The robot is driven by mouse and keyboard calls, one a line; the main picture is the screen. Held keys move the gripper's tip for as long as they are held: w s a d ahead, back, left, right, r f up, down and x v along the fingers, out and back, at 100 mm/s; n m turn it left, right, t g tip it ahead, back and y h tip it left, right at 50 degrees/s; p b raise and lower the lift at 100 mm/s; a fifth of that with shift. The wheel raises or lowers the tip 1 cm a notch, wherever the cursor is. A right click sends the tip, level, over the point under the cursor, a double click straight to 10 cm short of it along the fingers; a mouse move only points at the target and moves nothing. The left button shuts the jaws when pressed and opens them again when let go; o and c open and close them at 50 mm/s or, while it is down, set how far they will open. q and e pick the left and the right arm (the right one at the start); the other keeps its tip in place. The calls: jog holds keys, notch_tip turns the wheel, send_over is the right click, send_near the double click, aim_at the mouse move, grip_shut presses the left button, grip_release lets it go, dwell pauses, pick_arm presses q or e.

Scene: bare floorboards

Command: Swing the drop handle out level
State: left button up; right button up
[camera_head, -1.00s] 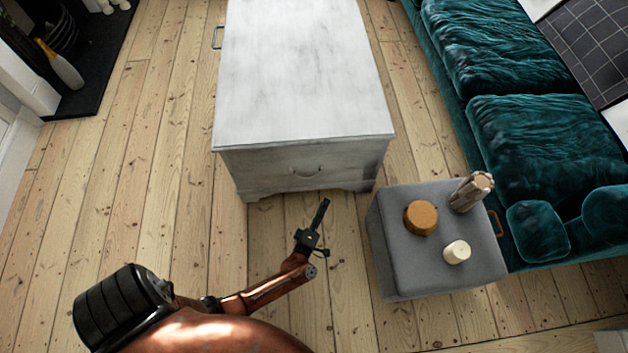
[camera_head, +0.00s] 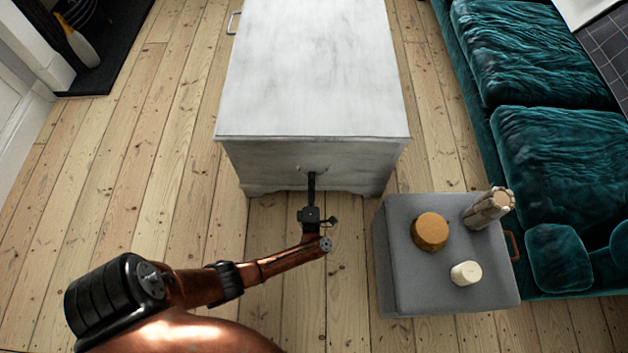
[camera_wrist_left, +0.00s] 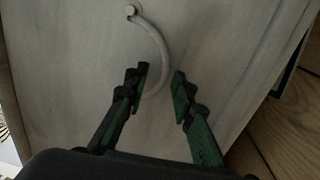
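The drop handle is a pale curved bail on the near end face of a whitewashed chest (camera_head: 310,70). In the left wrist view the handle (camera_wrist_left: 163,45) hangs from a round pivot at its upper left, and its lower bend lies between my fingertips. My left gripper (camera_wrist_left: 160,82) is open there, with a finger on each side of the handle and a gap on the right side. In the head view my left gripper (camera_head: 311,180) is at the handle and covers most of it. My right gripper is in neither view.
A grey ottoman (camera_head: 400,285) with a wooden pot (camera_head: 430,231), a white candle (camera_head: 466,273) and a bundled wooden piece (camera_head: 489,208) stands right of my arm. A teal sofa (camera_head: 555,150) is beyond it. Floorboards (camera_head: 130,190) on the left are clear.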

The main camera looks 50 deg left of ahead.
pick_arm(q)
jog(key=shift+w+a, duration=0.1)
jog(key=shift+a, duration=0.05)
jog(key=shift+c, duration=0.2)
grip_shut()
